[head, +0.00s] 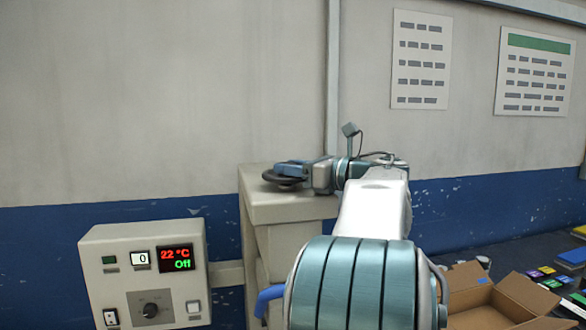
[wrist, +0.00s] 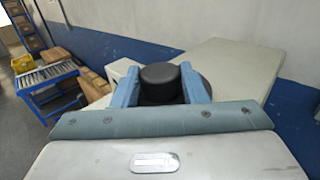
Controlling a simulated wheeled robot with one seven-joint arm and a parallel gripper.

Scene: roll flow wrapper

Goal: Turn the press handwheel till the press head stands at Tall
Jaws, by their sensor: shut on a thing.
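The black press handwheel (head: 281,181) lies flat on top of the pale press housing (head: 256,210) in the head view. In the wrist view its round black hub (wrist: 159,76) stands between my blue fingers, with part of the dark disc showing behind the right finger. My gripper (head: 291,168) reaches in from the right and is shut on the handwheel's hub; its fingers lie on both sides of it in the wrist view (wrist: 161,88). The press head and any height mark such as Tall cannot be made out in either view.
A control box (head: 146,275) reading 22 °C and Off stands left of the housing. A blue handle (head: 267,299) sticks out low on the housing's front. A blue roller table (wrist: 50,80) shows in the wrist view. The wall is close behind.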

